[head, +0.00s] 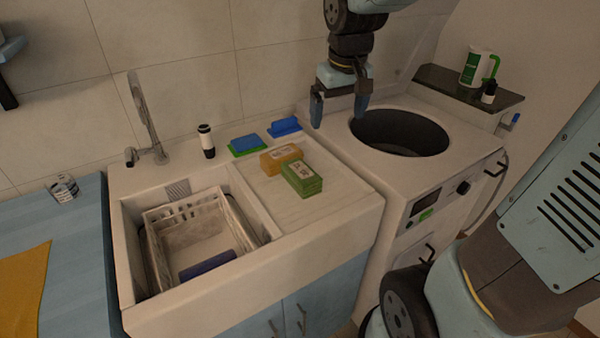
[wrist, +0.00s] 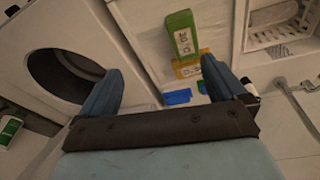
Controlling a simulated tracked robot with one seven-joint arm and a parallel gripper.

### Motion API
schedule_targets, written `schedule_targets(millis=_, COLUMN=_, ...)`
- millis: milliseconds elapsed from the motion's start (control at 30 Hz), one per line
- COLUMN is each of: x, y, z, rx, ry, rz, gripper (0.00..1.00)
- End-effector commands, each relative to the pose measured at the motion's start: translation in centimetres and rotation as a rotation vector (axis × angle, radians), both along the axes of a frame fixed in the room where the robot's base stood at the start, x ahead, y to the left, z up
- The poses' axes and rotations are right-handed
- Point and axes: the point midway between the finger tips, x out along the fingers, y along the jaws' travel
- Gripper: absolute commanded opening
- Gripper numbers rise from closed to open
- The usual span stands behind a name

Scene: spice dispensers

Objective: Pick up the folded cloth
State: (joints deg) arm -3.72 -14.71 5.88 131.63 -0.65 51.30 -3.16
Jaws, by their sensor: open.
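I cannot tell for certain which thing is the folded cloth. In the head view, a flat blue piece (head: 284,127) lies at the back of the sink counter, and a blue-over-green piece (head: 246,143) lies left of it. The blue piece also shows in the wrist view (wrist: 177,97). An orange-yellow cloth (head: 22,290) lies flat on the blue worktop at the left edge. A dark blue bundle (head: 208,263) lies in the basket. My gripper (head: 338,112) is open and empty, above the back of the counter near the round opening; its fingers frame the wrist view (wrist: 160,70).
A green pack (head: 302,178) and an orange pack (head: 281,158) sit on the counter. A white basket (head: 150,245) stands in the sink, with a tap (head: 148,120) behind. A black-and-white bottle (head: 206,141) stands near the wall. The washer opening (head: 400,132) is at right.

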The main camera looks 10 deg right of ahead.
Motion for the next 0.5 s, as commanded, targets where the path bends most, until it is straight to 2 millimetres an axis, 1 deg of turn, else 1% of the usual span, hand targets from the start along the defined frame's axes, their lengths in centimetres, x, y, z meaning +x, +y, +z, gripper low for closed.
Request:
schedule_targets(millis=33, x=1.0, y=0.6, z=-0.8, rx=-0.003, ry=0.025, rz=0.018, gripper=0.98)
schedule_targets(millis=200, x=3.9, y=2.6, z=-3.4, rx=-0.012, ry=0.093, rz=0.074, gripper=0.98)
schedule_targets(millis=333, x=5.7, y=4.1, z=-5.5, rx=-0.015, ry=0.142, rz=0.113, gripper=0.98)
schedule_targets(millis=500, x=7.3, y=5.6, z=-7.7, rx=-0.017, ry=0.185, rz=0.151, gripper=0.98)
